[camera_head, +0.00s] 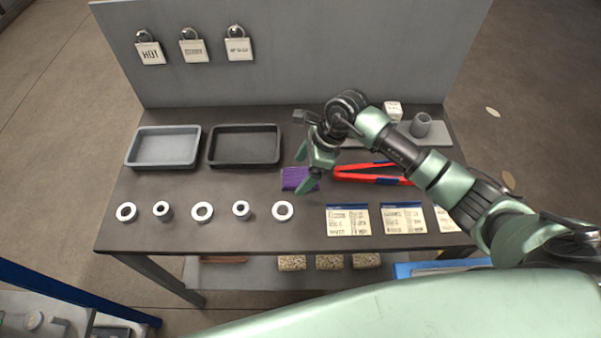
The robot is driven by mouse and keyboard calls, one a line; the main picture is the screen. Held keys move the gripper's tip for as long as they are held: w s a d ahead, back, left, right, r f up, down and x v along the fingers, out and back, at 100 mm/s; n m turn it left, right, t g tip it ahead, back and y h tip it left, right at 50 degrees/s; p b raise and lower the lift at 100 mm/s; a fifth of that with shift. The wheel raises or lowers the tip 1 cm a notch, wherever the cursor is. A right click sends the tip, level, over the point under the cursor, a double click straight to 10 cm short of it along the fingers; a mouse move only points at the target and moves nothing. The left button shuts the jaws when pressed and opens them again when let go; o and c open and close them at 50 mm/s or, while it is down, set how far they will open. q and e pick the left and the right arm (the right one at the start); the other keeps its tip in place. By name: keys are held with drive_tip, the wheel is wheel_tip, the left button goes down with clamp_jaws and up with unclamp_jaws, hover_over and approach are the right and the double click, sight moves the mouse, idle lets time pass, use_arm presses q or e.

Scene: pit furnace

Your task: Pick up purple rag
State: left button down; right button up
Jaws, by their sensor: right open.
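The purple rag (291,178) lies folded on the dark table, to the right of the black tray and left of the red tongs. My left gripper is not in view.
A grey tray (164,147) and a black tray (244,146) stand at the back left. Red tongs (372,173) lie right of the rag. Several metal rings (202,212) line the front, with printed cards (348,220) beside them. A back panel (300,60) holds hanging tags.

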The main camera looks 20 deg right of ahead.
sight(300, 176)
drive_tip(key=shift+a+f, duration=0.25)
drive_tip(key=shift+f, duration=0.35)
drive_tip(key=shift+w, duration=0.1)
drive_tip(key=shift+f, duration=0.1)
drive_tip(key=c, duration=1.5)
drive_tip(key=shift+o, duration=0.2)
drive_tip(key=shift+r, duration=0.45)
wheel_tip(300, 176, up, 19)
drive_tip(key=b, duration=0.4)
drive_tip(key=shift+r, duration=0.2)
